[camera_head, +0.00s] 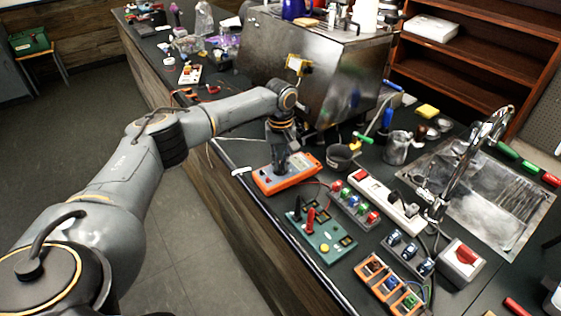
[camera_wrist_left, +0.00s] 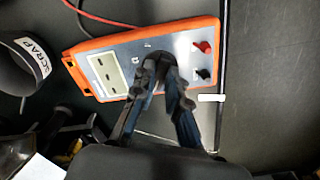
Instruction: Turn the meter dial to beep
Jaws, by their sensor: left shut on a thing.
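The orange meter (camera_head: 288,174) with a grey face lies on the dark counter near its left edge. It also fills the upper middle of the left wrist view (camera_wrist_left: 105,47), with a pale display, a red and a black plug. My left gripper (camera_head: 280,168) points down onto the middle of the meter. In the left wrist view the fingers (camera_wrist_left: 160,72) are closed together at the meter's face, where the dial sits; the fingers cover the dial, so its setting is hidden. My right gripper is not in view.
A green board (camera_head: 320,236) with red and black probes is in front of the meter. A white power strip (camera_head: 386,200), a metal faucet (camera_head: 470,160) and a steel brewer (camera_head: 315,75) stand around. A cup marked SCRAP (camera_wrist_left: 25,62) is beside the meter.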

